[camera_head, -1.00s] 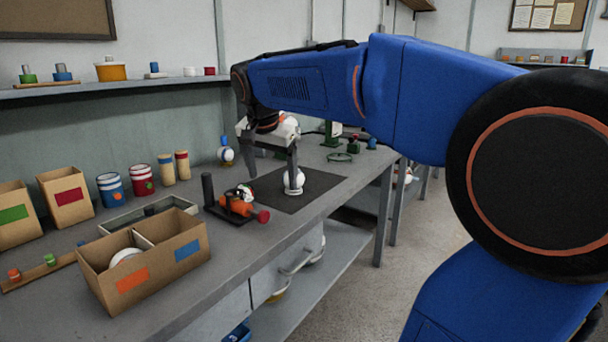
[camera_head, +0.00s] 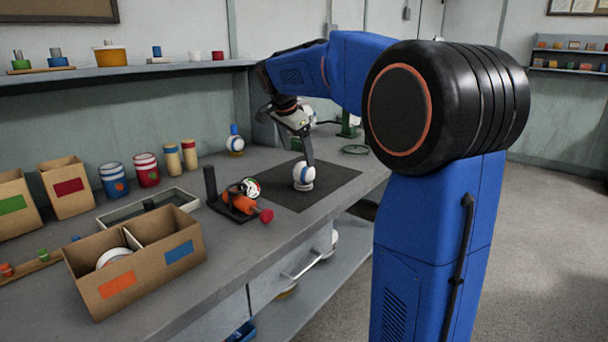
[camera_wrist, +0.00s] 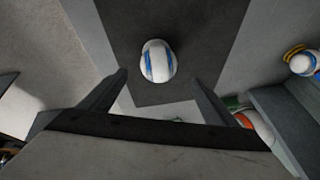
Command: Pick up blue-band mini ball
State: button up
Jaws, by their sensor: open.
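The blue-band mini ball (camera_head: 304,174) is white with a blue stripe and sits on the dark mat (camera_head: 322,192). In the wrist view the ball (camera_wrist: 158,62) shows blue bands on either side of a white middle, with mat around it. My gripper (camera_head: 289,138) is above and behind the ball in the head view, with one finger close to its top. In the wrist view my gripper (camera_wrist: 159,84) is open, its two fingers apart to the left and right, with the ball beyond the tips. Nothing is held. I cannot tell whether the near finger touches the ball.
A divided cardboard box (camera_head: 120,285) is at the front left. Another ball with a blue top (camera_head: 235,145) stands farther back. Striped cans (camera_head: 147,170) line the wall side.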

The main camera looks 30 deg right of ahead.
aim_at(304, 173)
jog(key=x, duration=1)
jog(key=shift+s+f, duration=0.15)
jog(key=shift+f, duration=0.05)
jog(key=c, duration=1.1)
